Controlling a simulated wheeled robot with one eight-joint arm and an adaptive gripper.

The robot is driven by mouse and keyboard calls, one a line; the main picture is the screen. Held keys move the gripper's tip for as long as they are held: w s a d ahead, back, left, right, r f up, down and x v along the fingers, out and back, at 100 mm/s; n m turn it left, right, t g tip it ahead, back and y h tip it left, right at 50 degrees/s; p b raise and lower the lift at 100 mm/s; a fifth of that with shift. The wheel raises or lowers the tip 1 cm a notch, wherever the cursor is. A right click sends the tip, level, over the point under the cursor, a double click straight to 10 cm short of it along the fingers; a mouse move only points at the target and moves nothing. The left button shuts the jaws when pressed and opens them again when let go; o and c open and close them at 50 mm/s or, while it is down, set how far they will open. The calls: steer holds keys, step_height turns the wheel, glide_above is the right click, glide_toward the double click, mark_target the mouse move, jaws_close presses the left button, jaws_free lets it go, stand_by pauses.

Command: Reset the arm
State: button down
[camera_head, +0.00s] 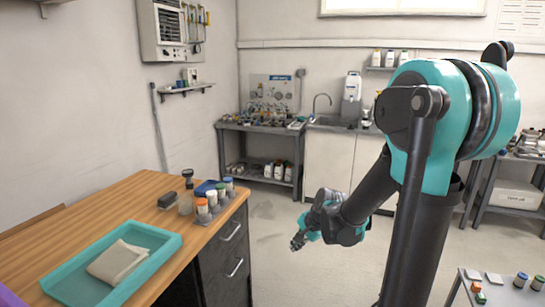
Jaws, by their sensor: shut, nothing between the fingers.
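My arm, teal and dark grey, rises on the right of the head view. Its forearm reaches down and left to my gripper (298,242), which is over open floor, right of the wooden desk (130,205). The gripper is small in the picture; it is shut and empty. It touches nothing that I can see.
On the desk are a teal tray (168,243) with a folded cloth (117,262) and several small capped bottles (212,198). A grey workbench (258,129) and a sink counter (330,155) stand at the back. A small table (500,293) is at lower right. The floor between is clear.

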steer(key=s+d+f+n+h, duration=0.1)
steer(key=s+d+n+h, duration=0.1)
steer(key=s+d+n, duration=0.3)
steer(key=s+d+f+n+h, duration=0.1)
steer(key=s+d+n, duration=0.4)
steer(key=s, duration=0.6)
steer(key=shift+d+h, duration=0.5)
steer(key=shift+d, duration=0.1)
